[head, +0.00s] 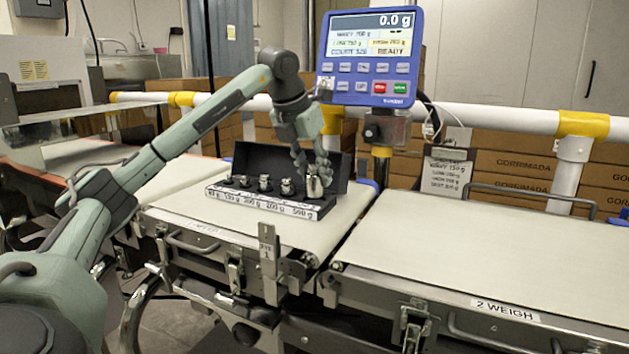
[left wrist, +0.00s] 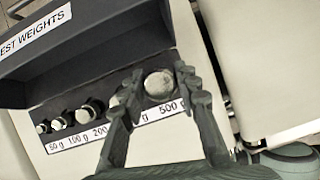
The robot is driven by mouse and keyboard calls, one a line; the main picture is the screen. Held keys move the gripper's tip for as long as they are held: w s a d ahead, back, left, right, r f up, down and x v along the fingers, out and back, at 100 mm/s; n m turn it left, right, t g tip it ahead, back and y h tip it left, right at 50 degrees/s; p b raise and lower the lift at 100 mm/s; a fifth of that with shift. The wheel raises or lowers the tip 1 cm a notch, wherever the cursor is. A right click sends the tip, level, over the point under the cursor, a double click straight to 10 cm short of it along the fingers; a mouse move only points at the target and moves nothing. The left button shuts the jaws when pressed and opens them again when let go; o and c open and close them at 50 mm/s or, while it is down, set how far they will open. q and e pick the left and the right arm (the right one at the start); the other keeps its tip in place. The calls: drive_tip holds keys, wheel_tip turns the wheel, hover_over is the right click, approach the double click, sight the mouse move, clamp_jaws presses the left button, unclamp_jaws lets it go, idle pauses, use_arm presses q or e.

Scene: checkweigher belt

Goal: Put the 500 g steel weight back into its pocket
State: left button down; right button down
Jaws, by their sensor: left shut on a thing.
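The 500 g steel weight (head: 314,186) is a shiny cylinder at the right end of the black weight case, above the "500 g" label. My left gripper (head: 312,168) points down from above and is shut on it. In the left wrist view the round top of the weight (left wrist: 158,84) sits between the two fingers (left wrist: 160,76). The case (head: 325,205) lies open on the belt, lid raised behind. I cannot tell whether the weight's base is fully down in its pocket, which the weight hides. My right gripper is not in view.
Several smaller weights (head: 264,184) stand in the pockets to the left. The blue display (head: 368,58) on its post reads 0.0 g, behind the case. The "2 WEIGH" belt (head: 480,250) at the right is clear. A white rail (head: 480,118) runs behind.

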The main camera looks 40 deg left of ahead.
use_arm(q)
drive_tip(key=shift+a+f, duration=0.1)
drive_tip(key=shift+f, duration=0.8)
drive_tip(key=c, duration=1.1)
unclamp_jaws()
drive_tip(key=shift+f, duration=0.1)
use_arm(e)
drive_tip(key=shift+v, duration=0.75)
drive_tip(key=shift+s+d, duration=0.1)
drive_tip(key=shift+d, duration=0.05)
